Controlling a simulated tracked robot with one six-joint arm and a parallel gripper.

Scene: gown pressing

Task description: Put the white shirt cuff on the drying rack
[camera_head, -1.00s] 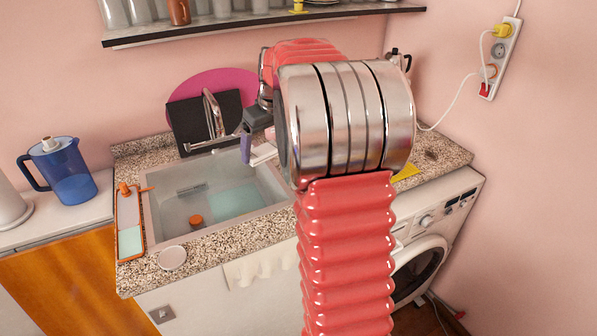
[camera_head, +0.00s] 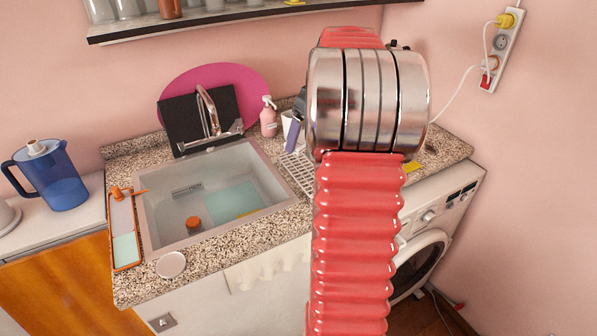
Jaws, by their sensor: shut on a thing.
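My gripper (camera_head: 293,129) shows only in part, left of my arm's metal joint, above the counter right of the sink. A lavender finger shows, with a small white piece beside it that looks like the white shirt cuff (camera_head: 286,121). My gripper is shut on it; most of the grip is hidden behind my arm. The drying rack (camera_head: 299,172) is a white wire grid on the counter at the sink's right edge, just below my gripper in the picture. Its right part is hidden by my arm. I cannot tell whether the cuff touches it.
The sink (camera_head: 155,210) with a tap lies left of the rack. A pink spray bottle (camera_head: 268,117) stands behind the rack, near a dark board (camera_head: 180,125). A blue jug (camera_head: 60,178) is far left. The washing machine (camera_head: 440,225) stands right. A shelf (camera_head: 240,20) hangs above.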

